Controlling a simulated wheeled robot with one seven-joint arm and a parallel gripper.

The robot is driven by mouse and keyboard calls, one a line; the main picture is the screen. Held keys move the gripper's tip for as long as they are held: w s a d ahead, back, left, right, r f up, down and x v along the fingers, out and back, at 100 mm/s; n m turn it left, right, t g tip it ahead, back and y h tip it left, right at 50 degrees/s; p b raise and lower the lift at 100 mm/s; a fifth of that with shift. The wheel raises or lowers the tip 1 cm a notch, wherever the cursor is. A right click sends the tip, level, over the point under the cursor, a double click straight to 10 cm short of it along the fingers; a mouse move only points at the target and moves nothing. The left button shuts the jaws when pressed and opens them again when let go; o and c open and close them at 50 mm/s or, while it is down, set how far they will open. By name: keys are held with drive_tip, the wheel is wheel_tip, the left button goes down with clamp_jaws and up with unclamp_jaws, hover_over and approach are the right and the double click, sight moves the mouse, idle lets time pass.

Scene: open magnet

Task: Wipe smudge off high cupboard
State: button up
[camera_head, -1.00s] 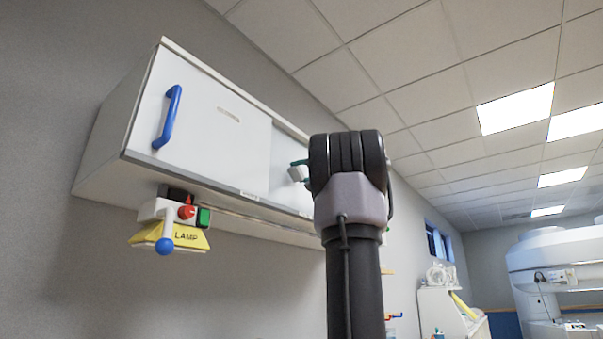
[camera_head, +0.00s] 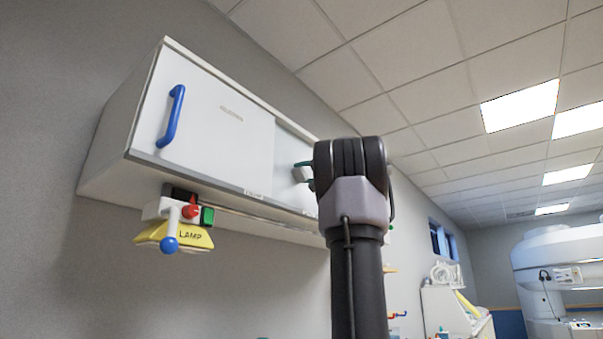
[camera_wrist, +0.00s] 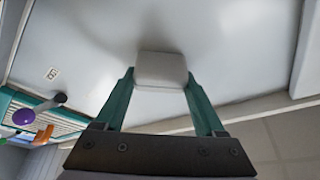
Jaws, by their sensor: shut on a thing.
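The high cupboard (camera_head: 203,117) hangs on the grey wall in the head view, with a pale front and a blue handle (camera_head: 171,115). My gripper (camera_wrist: 160,78) has teal fingers, shut on a pale grey block-like pad (camera_wrist: 161,69). In the wrist view the pad is at or very close to the pale cupboard front (camera_wrist: 235,45); I cannot tell whether it touches. In the head view my gripper (camera_head: 304,174) is at the cupboard's right part, mostly hidden behind my arm. Faint darker shading lies around the pad; I cannot tell smudge from shadow.
In the wrist view a purple knob (camera_wrist: 23,117) and an orange piece (camera_wrist: 43,134) show at lower left. A large white scanner (camera_head: 560,260) stands far right.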

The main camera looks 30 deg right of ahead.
drive_tip(key=shift+w+d, duration=1)
drive_tip(key=shift+d, duration=1.75)
drive_tip(key=shift+s+a+r, duration=0.15)
drive_tip(key=shift+s+a, duration=0.25)
drive_tip(key=shift+a, duration=0.8)
drive_tip(key=shift+s+a+r, duration=0.1)
drive_tip(key=shift+s+a, duration=0.35)
drive_tip(key=shift+a, duration=0.8)
drive_tip(key=shift+s+a+r, duration=0.15)
drive_tip(key=shift+s+a, duration=0.25)
drive_tip(key=shift+a, duration=0.8)
drive_tip(key=shift+r, duration=0.4)
drive_tip(key=w+d, duration=0.2)
drive_tip(key=d, duration=0.5)
drive_tip(key=shift+w+d, duration=0.15)
drive_tip(key=shift+w, duration=0.2)
drive_tip(key=s+d, duration=0.2)
drive_tip(key=s, duration=0.3)
drive_tip(key=shift+s, duration=0.35)
drive_tip(key=shift+s, duration=0.1)
